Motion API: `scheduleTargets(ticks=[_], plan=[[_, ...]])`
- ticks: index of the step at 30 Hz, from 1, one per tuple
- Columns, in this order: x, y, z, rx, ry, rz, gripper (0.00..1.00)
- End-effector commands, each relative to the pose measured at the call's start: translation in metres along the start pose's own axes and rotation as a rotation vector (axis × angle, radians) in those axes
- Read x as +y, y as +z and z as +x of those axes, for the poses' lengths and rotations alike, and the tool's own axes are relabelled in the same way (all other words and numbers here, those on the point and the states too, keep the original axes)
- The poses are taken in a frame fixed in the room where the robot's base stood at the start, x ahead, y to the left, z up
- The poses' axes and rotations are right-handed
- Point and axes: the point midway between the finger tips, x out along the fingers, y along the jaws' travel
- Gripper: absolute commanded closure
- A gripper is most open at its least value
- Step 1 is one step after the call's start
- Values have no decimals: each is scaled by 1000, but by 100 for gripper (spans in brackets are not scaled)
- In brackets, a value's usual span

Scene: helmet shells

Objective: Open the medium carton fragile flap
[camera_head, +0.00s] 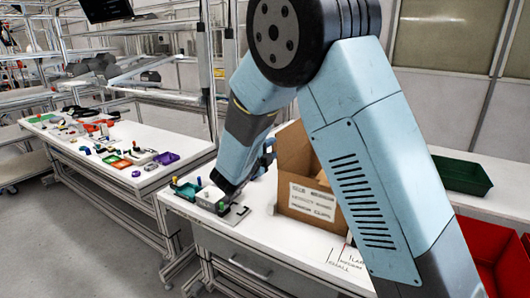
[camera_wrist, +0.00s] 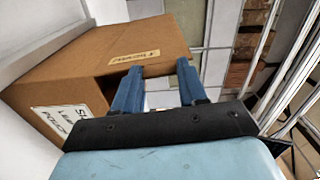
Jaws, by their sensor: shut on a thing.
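The brown cardboard carton (camera_head: 296,228) stands on the white table in the head view, with a white printed label (camera_head: 312,200) on its front. In the wrist view the carton (camera_wrist: 60,75) fills the left. Its flap (camera_wrist: 118,43), with a small printed sticker (camera_wrist: 135,57), extends toward my fingertips. My gripper (camera_wrist: 159,68) has its two blue fingers at the flap's edge and is shut on it. In the head view my gripper (camera_head: 267,158) is at the carton's left side, partly hidden by my arm, which also covers the carton's right part.
A green tray (camera_head: 460,174) and red bins (camera_head: 492,252) are at the right. A small fixture (camera_head: 222,205) and a green bin (camera_head: 186,189) stand left of the carton. Printed size words (camera_head: 345,260) mark the table front. Another bench (camera_head: 110,150) holds small trays at the left.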

Motion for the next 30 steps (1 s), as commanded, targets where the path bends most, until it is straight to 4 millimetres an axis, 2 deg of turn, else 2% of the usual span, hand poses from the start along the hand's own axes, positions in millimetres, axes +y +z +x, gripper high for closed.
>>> scheduleTargets(ticks=[14, 15, 22, 30], plan=[[4, -2, 3, 5, 7, -11, 100], [4, -2, 3, 5, 7, -11, 54], [2, -2, 4, 6, 5, -10, 32], [2, -2, 3, 7, 4, -9, 32]])
